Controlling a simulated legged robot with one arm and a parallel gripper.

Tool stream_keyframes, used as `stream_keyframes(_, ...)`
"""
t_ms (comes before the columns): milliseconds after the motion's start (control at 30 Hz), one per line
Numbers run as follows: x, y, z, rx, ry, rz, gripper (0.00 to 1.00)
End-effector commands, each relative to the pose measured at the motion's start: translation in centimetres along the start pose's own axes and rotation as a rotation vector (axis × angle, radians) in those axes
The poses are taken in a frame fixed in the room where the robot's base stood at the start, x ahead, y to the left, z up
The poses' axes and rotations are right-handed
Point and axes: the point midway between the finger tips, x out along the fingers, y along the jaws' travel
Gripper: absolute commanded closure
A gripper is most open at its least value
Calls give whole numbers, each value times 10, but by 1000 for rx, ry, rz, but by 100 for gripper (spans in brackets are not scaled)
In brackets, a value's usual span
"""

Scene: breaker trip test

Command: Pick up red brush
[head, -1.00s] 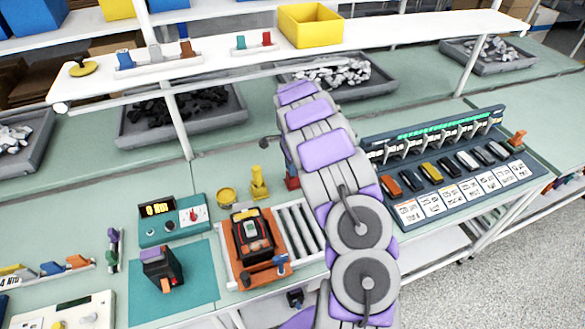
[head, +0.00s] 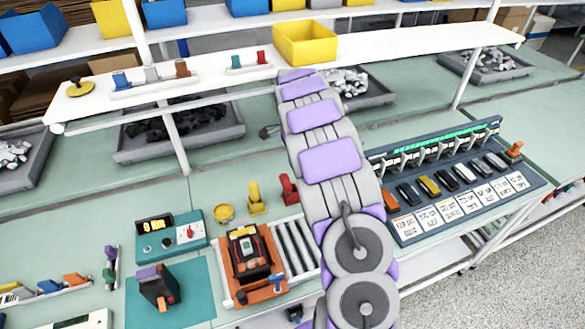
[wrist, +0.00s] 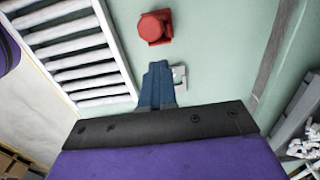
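The red brush (head: 289,189) stands on the green bench beside a yellow brush of similar shape, just left of my arm in the head view. In the wrist view the red brush (wrist: 155,27) shows from above at the top, with a square base and round top. My gripper (wrist: 158,70) points towards it, with a gap in the picture between them. Its blue fingers look close together, with nothing seen between them. In the head view my arm hides the gripper.
The yellow brush (head: 257,198) and a yellow round pot (head: 224,213) stand to the left. A roller rack (head: 295,245) lies in front, holding an orange-framed breaker (head: 250,255). A shelf (head: 400,45) runs above the bench behind. A breaker panel (head: 450,185) stands to the right.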

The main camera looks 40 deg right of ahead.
Motion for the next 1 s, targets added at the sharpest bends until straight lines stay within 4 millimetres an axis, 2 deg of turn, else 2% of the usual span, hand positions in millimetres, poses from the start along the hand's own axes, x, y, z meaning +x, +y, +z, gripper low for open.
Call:
stream_keyframes(300, -4, 1, 7, -4, 3, 1, 99)
stream_keyframes(1000, -3, 1, 7, -4, 1, 3, 32)
